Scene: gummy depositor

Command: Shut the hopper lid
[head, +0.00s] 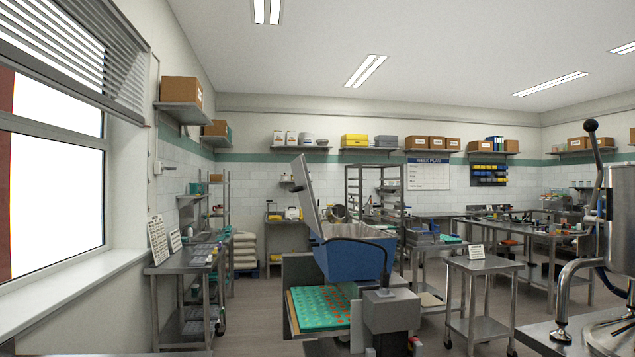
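The hopper (345,260) is a blue, open-topped bin on the depositor, in the middle of the head view. A pale grey rim or liner shows at its top. The hopper lid (306,192) is a flat grey panel standing up steeply at the hopper's left side, leaning slightly, so the hopper is open. The depositor's grey body (390,310) sits below and in front, with a black curved hose rising over the hopper's front. My gripper does not show in this view.
A green mould tray (320,308) with red-orange spots lies under the hopper at the left. A steel bench (185,262) stands at left, and a small steel table (484,264) at right. A steel kettle (618,235) fills the right edge. Floor shows left of the depositor.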

